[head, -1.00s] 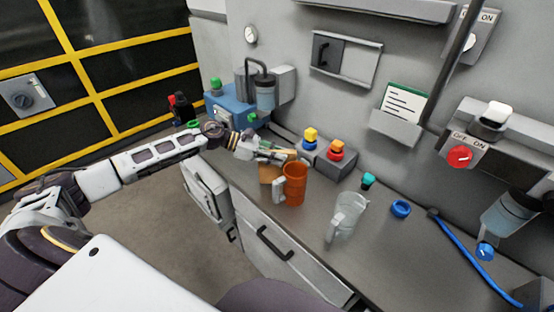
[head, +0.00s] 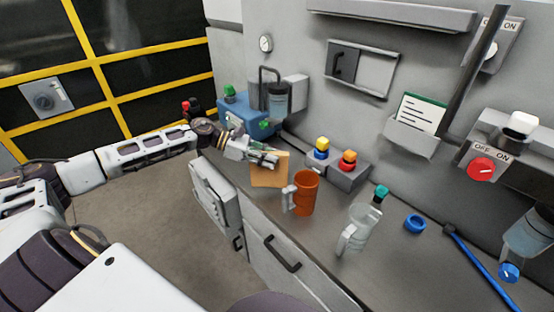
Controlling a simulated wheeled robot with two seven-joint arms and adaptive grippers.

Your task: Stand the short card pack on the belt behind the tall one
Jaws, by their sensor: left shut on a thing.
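My left gripper (head: 266,159) reaches in from the left over the far part of the counter. It is shut at a tan, flat-faced thing (head: 268,178), which looks to be in its grasp. This could be a card pack, but I cannot tell whether it is the short one. The fingers cover its upper part, and I cannot tell if its lower edge touches the counter. I make out no second pack and no belt. My right gripper is not in view.
An orange mug (head: 305,192) stands close right of the tan thing. A clear jug (head: 361,232) and a blue ring (head: 415,223) are further right. A grey button box (head: 346,174) and a blue machine (head: 243,114) stand at the back. The counter (head: 330,225) is bare between the mug and jug.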

